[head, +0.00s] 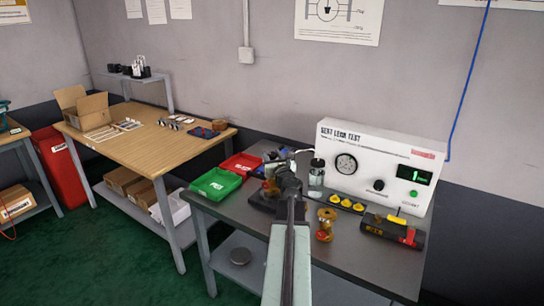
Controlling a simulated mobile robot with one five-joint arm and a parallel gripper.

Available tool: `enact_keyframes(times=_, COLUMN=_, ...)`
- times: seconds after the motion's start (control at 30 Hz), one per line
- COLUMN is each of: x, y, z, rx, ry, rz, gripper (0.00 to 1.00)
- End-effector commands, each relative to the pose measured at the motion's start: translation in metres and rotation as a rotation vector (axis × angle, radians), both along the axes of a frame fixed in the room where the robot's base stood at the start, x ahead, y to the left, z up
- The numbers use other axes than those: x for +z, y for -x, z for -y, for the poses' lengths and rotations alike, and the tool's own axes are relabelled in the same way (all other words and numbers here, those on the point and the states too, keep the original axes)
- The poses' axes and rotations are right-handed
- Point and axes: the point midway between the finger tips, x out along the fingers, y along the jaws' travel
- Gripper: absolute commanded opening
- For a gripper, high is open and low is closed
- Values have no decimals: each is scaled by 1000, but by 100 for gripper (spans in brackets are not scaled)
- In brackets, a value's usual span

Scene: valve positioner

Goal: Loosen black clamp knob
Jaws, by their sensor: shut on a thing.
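My arm reaches forward from the bottom centre of the head view, and my gripper (284,178) is at a dark clamp fixture (260,201) on the grey bench. The gripper is shut at the fixture's top, where the black clamp knob would be. The jaws and wrist hide the knob, so its shape and how far it is turned do not show. A bit of orange-brown metal (271,187) shows beside the gripper, in the fixture.
A white seat leak test panel (375,165) stands behind, with a gauge and green display. Right of my arm are a brass valve part (325,224), yellow knobs (346,203) and a black-and-yellow tool (392,231). Green (216,184) and red (241,165) bins stand left.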

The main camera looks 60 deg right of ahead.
Motion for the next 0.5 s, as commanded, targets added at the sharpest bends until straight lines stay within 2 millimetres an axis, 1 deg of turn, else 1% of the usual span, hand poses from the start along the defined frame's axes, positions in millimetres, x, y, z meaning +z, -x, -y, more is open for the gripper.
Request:
enact_keyframes(times=0.27, x=0, y=0, z=1, rx=61, ry=1, rz=-1, gripper=0)
enact_keyframes(times=0.5, x=0, y=0, z=4, rx=226, ry=1, rz=-1, gripper=0)
